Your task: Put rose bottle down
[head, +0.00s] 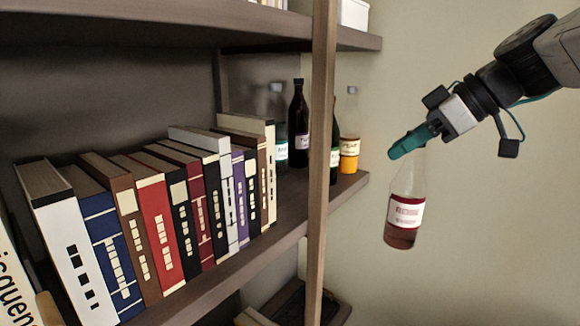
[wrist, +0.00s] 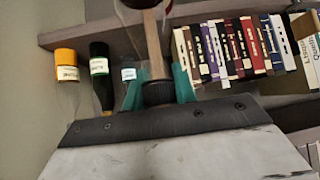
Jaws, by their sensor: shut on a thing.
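The rose bottle (head: 402,212) is clear glass with a white and red label and pink liquid low inside. It hangs upright in the air to the right of the shelf, apart from it. My gripper (head: 408,146) is shut on its neck, with teal fingers around the top. In the wrist view the gripper (wrist: 160,92) has its teal fingers on either side of the bottle, and part of the bottle (wrist: 132,14) shows at the top edge.
The middle shelf (head: 285,215) carries a row of books (head: 160,215). A wooden post (head: 320,150) rises at the shelf front.

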